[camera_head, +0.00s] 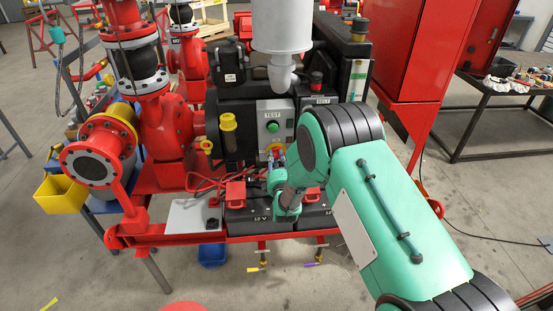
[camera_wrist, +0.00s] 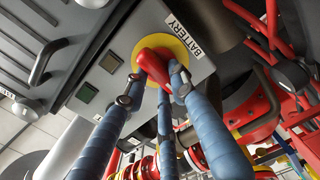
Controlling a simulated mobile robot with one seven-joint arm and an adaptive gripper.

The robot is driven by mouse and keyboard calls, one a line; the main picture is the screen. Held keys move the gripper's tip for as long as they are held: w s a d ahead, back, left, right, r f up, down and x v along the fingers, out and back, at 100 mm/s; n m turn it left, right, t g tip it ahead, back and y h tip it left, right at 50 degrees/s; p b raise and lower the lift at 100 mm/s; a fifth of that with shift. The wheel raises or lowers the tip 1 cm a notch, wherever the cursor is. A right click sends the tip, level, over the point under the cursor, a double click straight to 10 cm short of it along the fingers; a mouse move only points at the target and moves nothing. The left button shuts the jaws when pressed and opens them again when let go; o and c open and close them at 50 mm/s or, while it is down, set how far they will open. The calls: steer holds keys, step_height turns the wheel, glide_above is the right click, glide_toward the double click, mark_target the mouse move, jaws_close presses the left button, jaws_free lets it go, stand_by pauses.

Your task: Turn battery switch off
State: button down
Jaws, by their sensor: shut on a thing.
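The battery switch has a red handle (camera_wrist: 150,64) on a round yellow plate (camera_wrist: 209,39) in the wrist view. A white label reading BATTERY (camera_wrist: 184,33) is beside it on the grey panel. My gripper (camera_wrist: 157,78) is shut on the red handle, with its blue-grey fingers around it. In the head view my gripper (camera_head: 276,163) is at the lower part of the engine's control panel. There the switch is mostly hidden behind it, with only a bit of yellow and red showing.
A grey TEST panel (camera_head: 275,118) with a green button sits just above my gripper. Black batteries (camera_head: 247,222) with red terminal covers stand below. Red cables (camera_head: 205,180) run close on the left. A red cabinet (camera_head: 414,45) stands at right.

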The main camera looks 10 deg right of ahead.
steer(key=shift+n, duration=0.3)
steer(key=c, duration=1.4)
jaws_free()
steer(key=shift+a, duration=0.1)
steer(key=shift+s, duration=6)
